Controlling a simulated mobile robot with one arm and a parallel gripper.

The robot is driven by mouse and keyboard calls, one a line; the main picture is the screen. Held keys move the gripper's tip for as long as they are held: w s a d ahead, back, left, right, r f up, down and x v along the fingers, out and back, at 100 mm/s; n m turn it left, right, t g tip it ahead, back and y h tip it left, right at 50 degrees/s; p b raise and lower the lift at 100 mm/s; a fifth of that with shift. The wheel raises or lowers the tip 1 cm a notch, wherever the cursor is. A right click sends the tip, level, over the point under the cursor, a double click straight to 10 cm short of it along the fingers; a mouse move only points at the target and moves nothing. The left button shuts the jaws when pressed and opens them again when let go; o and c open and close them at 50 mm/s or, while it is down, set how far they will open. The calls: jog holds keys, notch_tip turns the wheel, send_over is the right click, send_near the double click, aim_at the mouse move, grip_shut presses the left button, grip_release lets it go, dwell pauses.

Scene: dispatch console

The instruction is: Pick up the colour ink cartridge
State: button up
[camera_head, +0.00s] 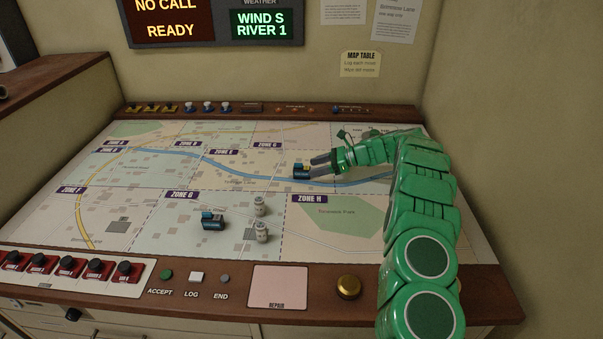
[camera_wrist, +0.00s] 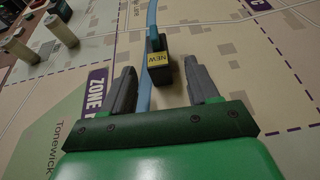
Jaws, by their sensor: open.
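A small dark cartridge (camera_head: 300,173) with a blue top lies on the map table in the strip below Zone E. In the wrist view the cartridge (camera_wrist: 159,72) shows a yellow label reading NEW and sits just ahead of my fingertips, roughly centred between them. My gripper (camera_head: 314,167) is open and empty, reaching in from the right, low over the map. Its two grey fingers also show in the wrist view (camera_wrist: 158,84). A second dark and teal block (camera_head: 212,222) stands in Zone G. I cannot tell from its look whether it is also a cartridge.
Two pale canisters (camera_head: 259,205) (camera_head: 261,232) stand right of the second block. Red switches (camera_head: 66,266), buttons and a pink repair pad (camera_head: 280,287) line the front edge. A raised rail (camera_head: 280,109) with small pieces runs along the back. The map around the near cartridge is clear.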

aim_at(300, 164)
jog(key=shift+x, duration=3.05)
jog(key=c, duration=1)
jog(key=shift+c, duration=0.3)
notch_tip(300, 164, up, 4)
jog(key=shift+s+f, duration=0.15)
jog(key=shift+f, duration=0.05)
jog(key=shift+s+d+r, duration=0.1)
jog(key=shift+s+r, duration=0.15)
jog(key=s+d+r, duration=0.2)
jog(key=s+r, duration=0.7)
jog(key=s, duration=0.4)
jog(key=shift+d, duration=0.35)
